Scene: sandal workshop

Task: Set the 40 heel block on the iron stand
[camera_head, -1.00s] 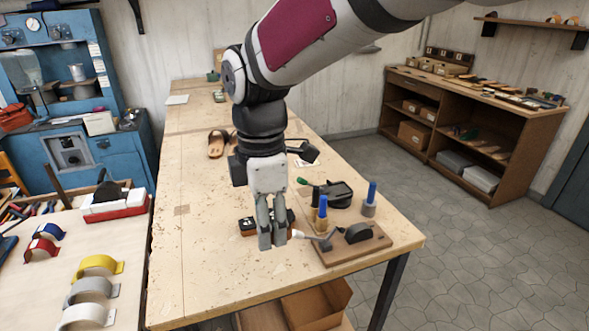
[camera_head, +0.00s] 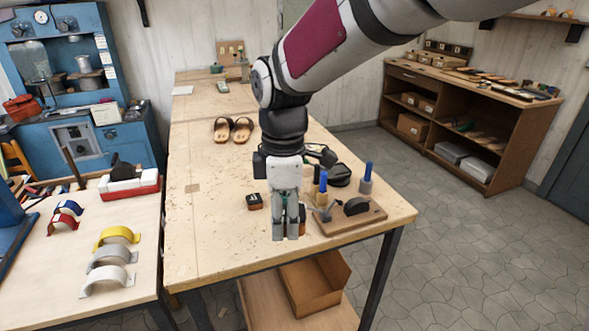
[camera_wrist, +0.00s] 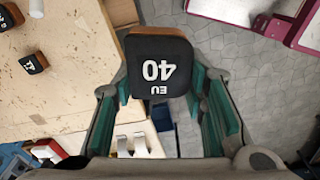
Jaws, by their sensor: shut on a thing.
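My gripper (camera_head: 286,236) is shut on the 40 heel block (camera_wrist: 158,66). In the wrist view the block's black top reads EU 40, over a brown body, with a teal finger pad on either side. In the head view my fingers point down at the front edge of the worktable and mostly hide the block. A black domed piece (camera_head: 356,206) stands on a wooden board (camera_head: 345,222) to the right of my gripper. It may be the iron stand; I cannot tell for sure.
Another heel block (camera_head: 254,201) lies on the worktable (camera_head: 225,235), left of my gripper. Blue-handled tools (camera_head: 366,172) stand behind the board. Sandals (camera_head: 232,131) lie farther back. The side table (camera_head: 50,285) holds coloured arches (camera_head: 116,236). Bare tabletop shows left of my gripper.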

